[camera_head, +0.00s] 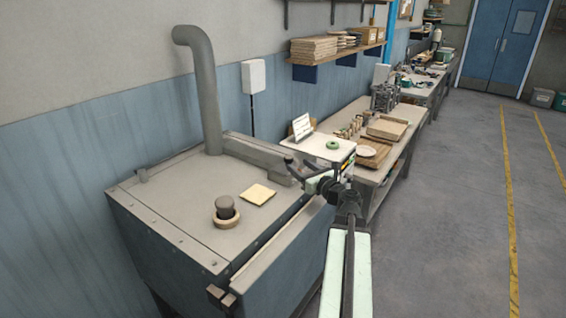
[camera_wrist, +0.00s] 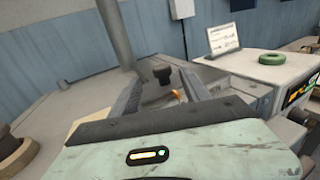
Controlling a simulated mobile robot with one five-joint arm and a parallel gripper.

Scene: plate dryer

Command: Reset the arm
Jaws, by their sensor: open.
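My gripper (camera_head: 290,168) is open, with its dark fingers spread above the right back part of the grey-topped dryer cabinet (camera_head: 180,190). In the wrist view its two fingers (camera_wrist: 161,82) reach forward with a gap between them. A small dark knob-like thing (camera_wrist: 162,75) appears in that gap; I cannot tell whether it lies between the fingers or beyond them. A dark cylinder (camera_head: 226,206) stands within a tan ring (camera_head: 227,220) on the cabinet top, apart from my gripper. A pale yellow square pad (camera_head: 258,194) lies beside it.
A thick grey pipe (camera_head: 203,90) rises from the cabinet's back. To the right, a white-topped unit (camera_head: 312,143) carries a green ring (camera_head: 333,144) and a white sign (camera_head: 302,126). A workbench (camera_head: 398,150) with boards stands beyond. The floor (camera_head: 460,230) at right is clear.

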